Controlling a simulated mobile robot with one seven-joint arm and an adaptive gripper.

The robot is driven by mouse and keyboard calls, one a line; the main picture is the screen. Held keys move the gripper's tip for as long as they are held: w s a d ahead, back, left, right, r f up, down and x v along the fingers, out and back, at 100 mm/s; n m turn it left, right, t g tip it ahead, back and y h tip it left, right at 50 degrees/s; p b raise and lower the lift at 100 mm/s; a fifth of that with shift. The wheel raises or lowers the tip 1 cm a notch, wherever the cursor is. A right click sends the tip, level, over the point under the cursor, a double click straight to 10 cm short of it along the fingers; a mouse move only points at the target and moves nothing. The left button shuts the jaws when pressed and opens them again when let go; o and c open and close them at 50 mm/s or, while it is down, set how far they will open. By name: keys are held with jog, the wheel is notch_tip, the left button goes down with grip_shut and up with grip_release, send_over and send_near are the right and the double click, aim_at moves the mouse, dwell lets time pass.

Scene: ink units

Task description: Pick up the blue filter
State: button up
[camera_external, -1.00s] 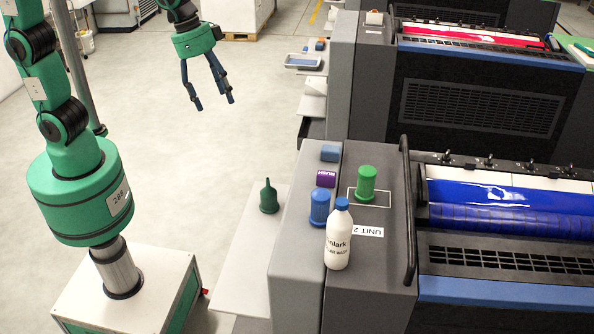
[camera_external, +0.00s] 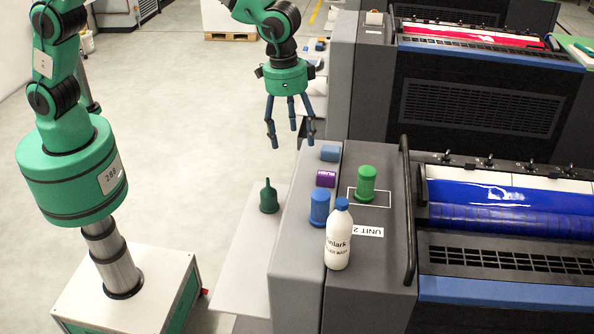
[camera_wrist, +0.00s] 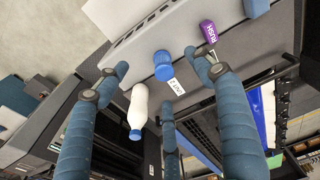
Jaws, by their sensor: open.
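The blue filter (camera_external: 320,206) is a blue cylinder standing upright on the grey left top of the press unit, just left of and behind a white bottle with a blue cap. It also shows in the wrist view (camera_wrist: 163,66), framed between my fingers. My gripper (camera_external: 290,138) is open and empty, fingers pointing down, in the air above and behind the filter, clear of it. Its blue fingers also spread across the wrist view (camera_wrist: 160,95).
The white bottle (camera_external: 338,240) stands close to the filter. A purple block (camera_external: 326,178) and a blue block (camera_external: 330,153) lie behind it. A green filter (camera_external: 366,184) stands in a white outline. A dark green funnel-shaped item (camera_external: 268,197) stands on the light side shelf (camera_external: 245,262). A black handrail (camera_external: 407,215) runs to the right.

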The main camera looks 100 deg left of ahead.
jog(key=g+p, duration=0.1)
jog(key=p, duration=0.4)
send_over(320, 194)
jog(key=f, duration=0.8)
jog(key=shift+s+f, duration=0.2)
jog(key=shift+f, duration=0.15)
jog(key=shift+w+f, duration=0.2)
jog(key=shift+f, duration=0.2)
jog(key=shift+f, duration=0.15)
jog(key=shift+f+p, duration=0.6)
jog(key=shift+f, duration=3.6)
jog(key=shift+f, duration=0.15)
jog(key=shift+w+a+f+p, duration=0.1)
jog(key=shift+f+p, duration=0.3)
jog(key=shift+f, duration=0.8)
jog(key=shift+a+f+p, duration=0.1)
jog(key=shift+f+p, duration=0.25)
jog(key=shift+f, duration=0.85)
